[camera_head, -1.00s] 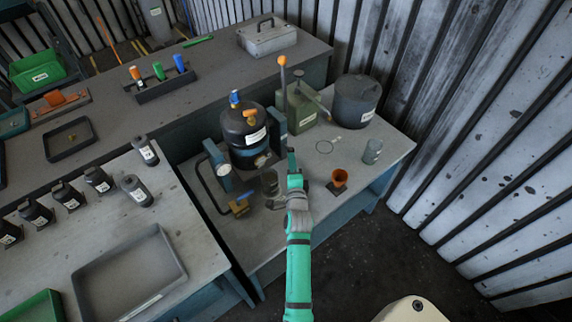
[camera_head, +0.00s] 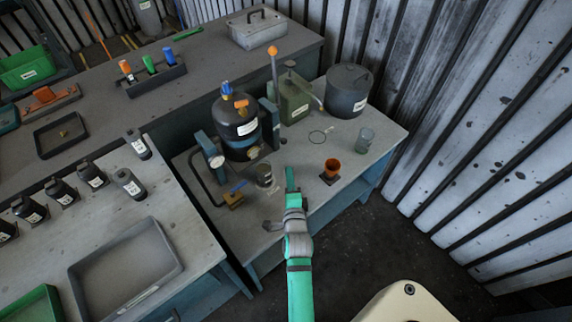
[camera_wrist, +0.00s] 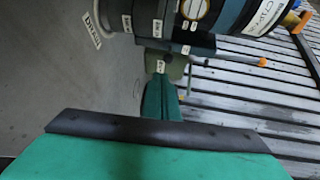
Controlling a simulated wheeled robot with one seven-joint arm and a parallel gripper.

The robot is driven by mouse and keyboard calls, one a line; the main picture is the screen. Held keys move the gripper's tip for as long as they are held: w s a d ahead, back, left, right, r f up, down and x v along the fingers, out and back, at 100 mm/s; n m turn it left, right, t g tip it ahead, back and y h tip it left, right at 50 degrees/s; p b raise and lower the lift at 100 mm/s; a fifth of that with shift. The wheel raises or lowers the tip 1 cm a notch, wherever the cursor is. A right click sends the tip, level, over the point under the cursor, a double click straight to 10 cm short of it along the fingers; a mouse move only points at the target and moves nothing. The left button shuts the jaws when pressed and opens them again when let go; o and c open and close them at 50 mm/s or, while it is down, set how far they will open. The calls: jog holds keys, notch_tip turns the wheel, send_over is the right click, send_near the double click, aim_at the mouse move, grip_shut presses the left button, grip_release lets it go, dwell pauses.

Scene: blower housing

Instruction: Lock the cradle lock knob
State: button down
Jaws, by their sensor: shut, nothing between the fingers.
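The black blower housing (camera_head: 238,128) stands between blue cradle uprights (camera_head: 270,122) on the right-hand bench. An orange knob (camera_head: 241,103) shows on its upper front, and a tall lever with an orange ball (camera_head: 272,50) rises beside it. I cannot tell which part is the cradle lock knob. My gripper (camera_head: 291,176) is shut and empty, in front and to the right of the housing, apart from it.
A corrugated wall (camera_head: 480,130) bounds the right.

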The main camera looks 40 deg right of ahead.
jog(key=shift+w+a+v, duration=0.1)
jog(key=shift+a+v, duration=0.05)
jog(key=shift+v, duration=0.8)
jog(key=shift+w+a+v, duration=0.1)
jog(key=shift+a+v, duration=0.05)
jog(key=shift+v, duration=0.75)
jog(key=s+a+n, duration=0.1)
jog(key=a, duration=0.2)
jog(key=s+a+f+n+y, duration=0.1)
jog(key=a+n, duration=0.1)
jog(key=a, duration=0.1)
jog(key=s+a+f+n+y, duration=0.1)
jog(key=s+a+n, duration=0.1)
jog(key=a, duration=0.1)
jog(key=shift+a+t, duration=0.15)
jog(key=shift+t, duration=0.25)
jog(key=s+a+r+n+y, duration=0.3)
jog(key=s+a+r+n, duration=0.1)
jog(key=s+a+n, duration=0.6)
jog(key=s+a+r+n+t+y, duration=0.1)
jog(key=s+a+r+n+y, duration=0.3)
jog(key=s+a+n, duration=0.6)
jog(key=s+a, duration=0.1)
jog(key=a, duration=0.2)
jog(key=shift+s+a+r+y, duration=0.3)
jog(key=shift+s, duration=0.1)
